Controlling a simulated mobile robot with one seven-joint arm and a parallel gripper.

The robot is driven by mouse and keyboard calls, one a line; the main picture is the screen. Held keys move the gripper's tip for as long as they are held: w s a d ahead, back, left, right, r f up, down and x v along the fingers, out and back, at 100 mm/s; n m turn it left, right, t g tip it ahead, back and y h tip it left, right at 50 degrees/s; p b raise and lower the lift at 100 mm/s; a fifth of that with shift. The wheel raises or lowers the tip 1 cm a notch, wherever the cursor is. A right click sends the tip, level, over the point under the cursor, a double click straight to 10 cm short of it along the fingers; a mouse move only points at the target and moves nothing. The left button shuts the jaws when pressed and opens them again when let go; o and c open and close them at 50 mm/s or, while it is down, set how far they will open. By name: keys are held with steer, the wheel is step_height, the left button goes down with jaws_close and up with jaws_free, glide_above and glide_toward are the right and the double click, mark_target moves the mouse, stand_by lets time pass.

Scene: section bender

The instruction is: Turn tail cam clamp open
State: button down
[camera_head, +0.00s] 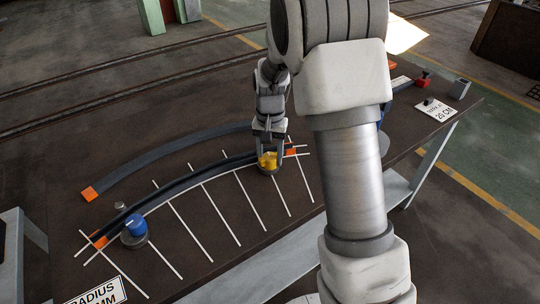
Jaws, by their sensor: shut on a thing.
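A yellow cam clamp (267,160) stands on a round base at the right end of the curved dark bar (190,180). My gripper (268,164) reaches down over this clamp, with a finger on each side, and is shut on it. The fingers partly cover the clamp, so its turn angle is hard to tell. A blue cam clamp (135,226) sits on a round grey base beside the bar's left end. No label in view says which clamp is the tail one.
A second curved bar (165,158) with an orange end lies behind. White lines cross the dark table (230,270). A small sign (436,108), a red block (423,79) and a grey block (460,89) stand far right. My arm hides part of the table's right side.

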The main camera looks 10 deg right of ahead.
steer(key=shift+n, duration=0.3)
steer(key=n+p, duration=0.1)
steer(key=n, duration=0.3)
steer(key=n+p, duration=0.1)
steer(key=n, duration=0.3)
steer(key=shift+r+n, duration=0.1)
steer(key=shift+n, duration=0.3)
steer(key=n+p, duration=0.1)
steer(key=n, duration=0.3)
steer(key=shift+n+p, duration=0.3)
steer(key=shift+p, duration=0.1)
steer(key=shift+a+n+p, duration=0.1)
steer(key=shift+n+p, duration=0.65)
steer(key=shift+n, duration=1.15)
steer(key=shift+c, duration=1.5)
jaws_free()
